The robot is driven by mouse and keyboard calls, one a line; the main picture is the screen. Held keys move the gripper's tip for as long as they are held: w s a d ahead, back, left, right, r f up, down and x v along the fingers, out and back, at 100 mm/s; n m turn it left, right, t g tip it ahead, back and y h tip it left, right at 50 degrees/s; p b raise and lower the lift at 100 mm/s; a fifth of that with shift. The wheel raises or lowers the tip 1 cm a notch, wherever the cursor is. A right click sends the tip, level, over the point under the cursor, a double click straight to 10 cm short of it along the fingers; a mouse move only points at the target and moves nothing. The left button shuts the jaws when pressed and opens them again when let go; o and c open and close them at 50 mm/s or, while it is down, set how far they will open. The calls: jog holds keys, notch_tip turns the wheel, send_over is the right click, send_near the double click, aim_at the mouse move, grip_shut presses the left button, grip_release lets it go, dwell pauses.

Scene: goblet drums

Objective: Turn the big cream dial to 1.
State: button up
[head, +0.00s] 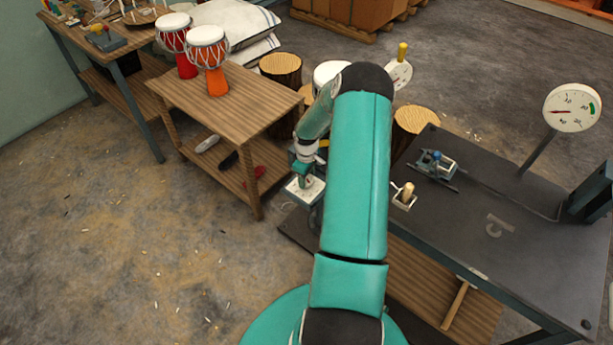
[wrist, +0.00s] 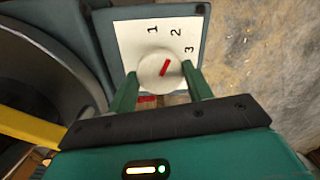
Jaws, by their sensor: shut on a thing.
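The big cream dial (wrist: 153,70) sits on a white plate marked 1, 2 and 3, on a grey box (wrist: 204,35). In the head view my gripper (head: 303,171) reaches down to the white dial plate (head: 304,190), left of the dark bench. My gripper and arm partly hide the dial and what is behind it there.
A dark bench (head: 480,215) at right holds a small clamp device (head: 436,165), a wooden peg (head: 406,190) and a round gauge (head: 572,108). A wooden table (head: 240,100) at left bears two goblet drums (head: 208,48). The floor at lower left is open.

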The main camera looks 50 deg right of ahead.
jog(key=n, duration=0.6)
jog(key=shift+n, duration=0.4)
dwell(0.4)
jog(key=o, duration=1)
notch_tip(320, 180, up, 14)
jog(key=shift+f, duration=0.1)
